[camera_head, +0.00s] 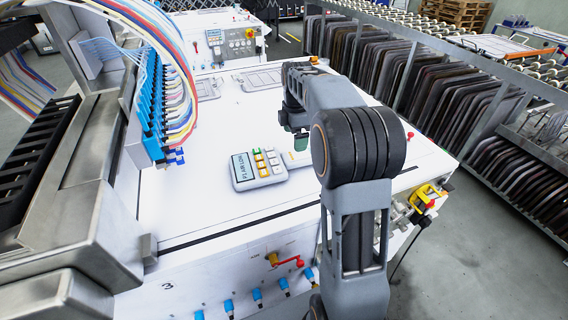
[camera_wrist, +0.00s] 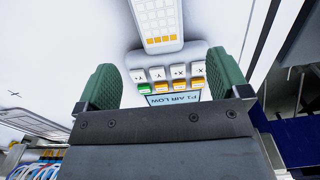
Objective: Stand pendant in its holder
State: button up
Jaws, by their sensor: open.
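A grey unit with a pale display and a block of white and coloured keys (camera_head: 257,170) lies on the white table. A pale keypad piece with white and orange keys (camera_wrist: 158,22) is just beyond these keys, and a pale piece beside the unit (camera_head: 297,158) is partly hidden by my arm. I cannot tell which part is the pendant or whether they are joined. My gripper (camera_head: 300,138) is open, green pads apart in the wrist view (camera_wrist: 166,88), holding nothing. No holder is clearly recognizable.
A metal gantry with blue fittings and coloured hoses (camera_head: 155,95) stands at the table's left. Flat grey plates (camera_head: 262,80) lie at the back. A yellow and red switch (camera_head: 426,198) is on the right front edge. The table between is mostly bare.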

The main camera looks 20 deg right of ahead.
aim_at(293, 155)
jog(key=shift+a+f+b, duration=0.15)
jog(key=shift+f+b, duration=0.15)
jog(key=shift+f, duration=3.9)
jog(key=c, duration=1.5)
jog(key=shift+r, duration=0.1)
